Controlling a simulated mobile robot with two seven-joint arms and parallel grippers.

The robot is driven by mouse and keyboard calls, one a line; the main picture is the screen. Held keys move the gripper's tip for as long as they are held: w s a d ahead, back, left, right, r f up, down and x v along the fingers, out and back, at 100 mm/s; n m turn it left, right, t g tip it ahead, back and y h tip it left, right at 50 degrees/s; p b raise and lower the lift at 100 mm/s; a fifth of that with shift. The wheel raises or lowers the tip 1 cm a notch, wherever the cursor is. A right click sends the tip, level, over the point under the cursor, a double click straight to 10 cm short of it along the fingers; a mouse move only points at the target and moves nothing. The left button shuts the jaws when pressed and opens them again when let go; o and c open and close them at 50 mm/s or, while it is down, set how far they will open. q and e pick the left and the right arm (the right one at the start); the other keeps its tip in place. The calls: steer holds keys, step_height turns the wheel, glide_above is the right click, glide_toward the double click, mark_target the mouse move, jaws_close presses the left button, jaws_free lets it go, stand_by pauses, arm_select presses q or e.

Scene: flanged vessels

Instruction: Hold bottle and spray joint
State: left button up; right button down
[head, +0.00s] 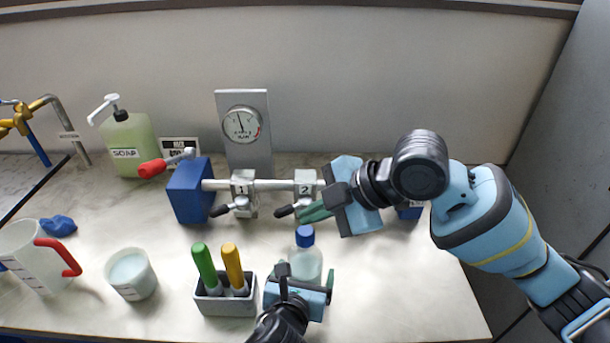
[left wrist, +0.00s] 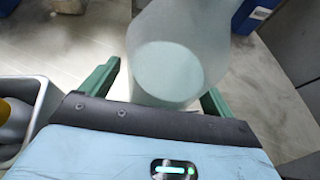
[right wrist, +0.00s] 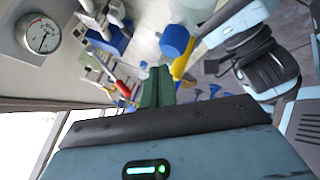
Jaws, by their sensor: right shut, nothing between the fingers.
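The clear bottle with a blue cap (head: 305,237) stands upright on the bench, and its cloudy body fills the middle of the left wrist view (left wrist: 168,72). My left gripper (head: 306,276) is in front of it, with its green fingers apart on either side of the bottle; a gap shows on the left side. The horizontal pipe (head: 272,185) carries two fittings, labelled 1 (head: 243,188) and 2 (head: 306,184), each with a black handle. My right gripper (head: 315,212) is shut and empty, its green fingertips just below fitting 2; contact cannot be told. My right arm hides the pipe's right end.
A white cup (head: 131,274), a red-handled jug (head: 30,255) and a soap bottle (head: 128,143) stand further left. A gauge panel (head: 243,125) rises behind the pipe. The bench's front right is clear.

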arm_select(q)
steer(key=shift+r, duration=0.15)
steer(key=shift+s, duration=0.15)
steer(key=shift+v, duration=3.6)
